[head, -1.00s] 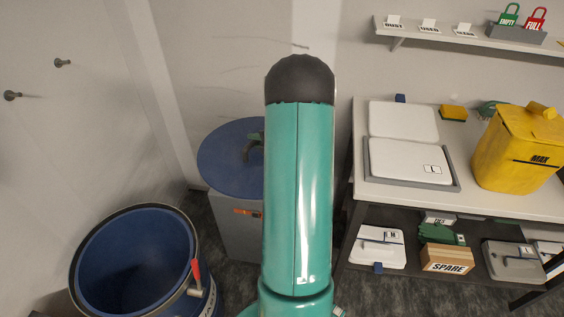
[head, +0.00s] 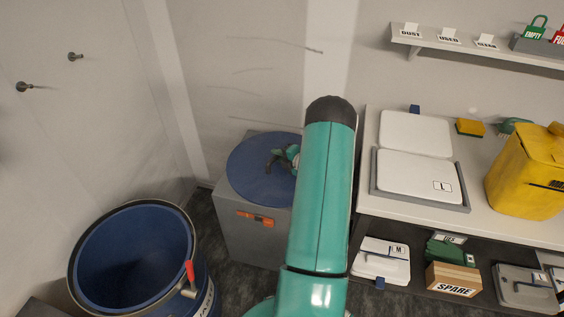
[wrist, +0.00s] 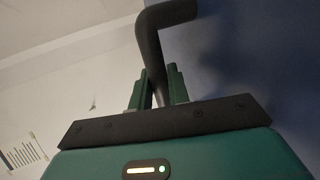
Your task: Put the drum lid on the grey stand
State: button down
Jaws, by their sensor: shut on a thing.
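The drum lid is a round blue disc (head: 250,185) with a dark bent handle (head: 275,157). In the head view it lies flat over the top of the grey stand (head: 232,237), a box with an orange label on its front. I cannot tell for sure whether lid and stand touch. My gripper (head: 291,153) is at the handle, partly hidden by my arm. In the wrist view its two green fingers (wrist: 161,92) are shut on the handle (wrist: 150,50), with the blue lid face (wrist: 265,60) at the right. My arm hides the lid's right part.
An open blue drum (head: 135,255) with a red-handled clamp lever (head: 190,273) stands at the front left. A bench (head: 472,215) at the right holds white lids and a yellow bin (head: 525,175). A shelf (head: 470,50) is above it. Wall pegs (head: 75,57) are at the left.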

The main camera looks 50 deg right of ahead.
jog(key=w+d+f, duration=0.1)
jog(key=d+f, duration=0.1)
jog(key=w+d+f, duration=0.1)
jog(key=d+f, duration=0.1)
jog(key=w+d+f, duration=0.2)
jog(key=f, duration=0.1)
jog(key=shift+d, duration=0.1)
jog(key=shift+f, duration=1.35)
jog(key=c, duration=1.8)
grip_release()
jog(key=shift+s+f, duration=0.1)
jog(key=shift+f, duration=0.15)
jog(key=o, duration=0.5)
jog(key=shift+c, duration=0.2)
jog(key=shift+r, duration=0.15)
